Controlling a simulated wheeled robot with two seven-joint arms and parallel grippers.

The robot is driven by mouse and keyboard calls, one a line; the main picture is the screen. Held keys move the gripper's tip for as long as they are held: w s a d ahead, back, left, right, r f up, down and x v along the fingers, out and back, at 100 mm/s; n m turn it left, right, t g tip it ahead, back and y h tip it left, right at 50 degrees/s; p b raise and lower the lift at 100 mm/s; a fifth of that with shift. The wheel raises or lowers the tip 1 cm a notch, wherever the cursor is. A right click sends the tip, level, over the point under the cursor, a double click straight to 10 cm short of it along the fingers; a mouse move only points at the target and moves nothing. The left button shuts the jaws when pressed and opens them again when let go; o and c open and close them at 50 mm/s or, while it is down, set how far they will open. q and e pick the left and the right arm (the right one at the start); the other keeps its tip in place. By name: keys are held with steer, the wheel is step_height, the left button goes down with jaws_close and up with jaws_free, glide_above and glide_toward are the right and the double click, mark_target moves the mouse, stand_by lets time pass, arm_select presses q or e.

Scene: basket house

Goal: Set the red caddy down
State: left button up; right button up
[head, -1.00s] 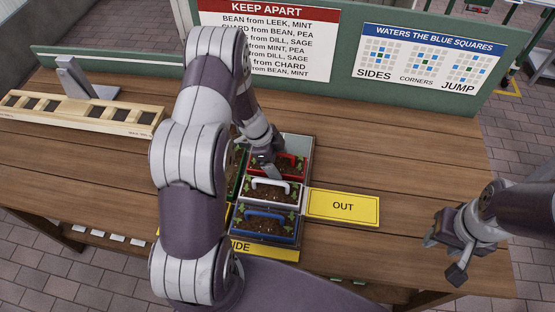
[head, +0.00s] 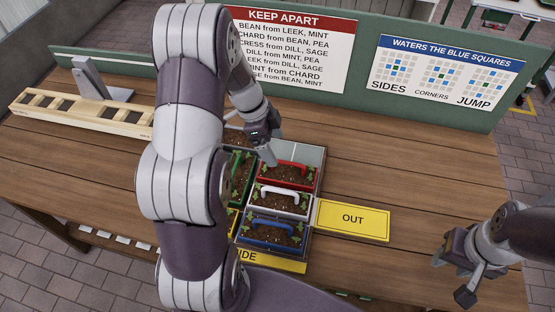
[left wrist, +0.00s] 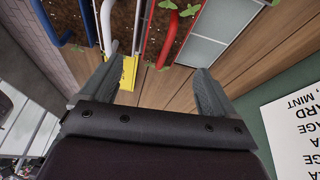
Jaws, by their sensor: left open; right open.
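The red caddy (head: 291,184) holds soil and small green seedlings. It rests in the tray (head: 312,160), behind the white caddy (head: 281,200), with its red handle upright. In the left wrist view the red caddy (left wrist: 166,27) lies at the top. My left gripper (head: 267,160) is just behind and left of the red handle, open and apart from it; its fingers (left wrist: 152,80) show nothing between them. My right gripper (head: 468,272) is open and empty over the right front of the table.
A blue caddy (head: 269,232) stands in front of the white one, and a green caddy (head: 240,172) to the left, partly hidden by my arm. A yellow OUT card (head: 353,219) lies right of the tray. A wooden rack (head: 95,118) stands far left. The right tabletop is clear.

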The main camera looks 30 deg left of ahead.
arm_select(q)
steer(key=s+d+r+n+y, duration=0.4)
steer(key=s+d+n, duration=0.4)
steer(key=s+n, duration=0.5)
steer(key=shift+d+r+n, duration=0.3)
steer(key=shift+r+n, duration=0.2)
steer(key=shift+r, duration=0.1)
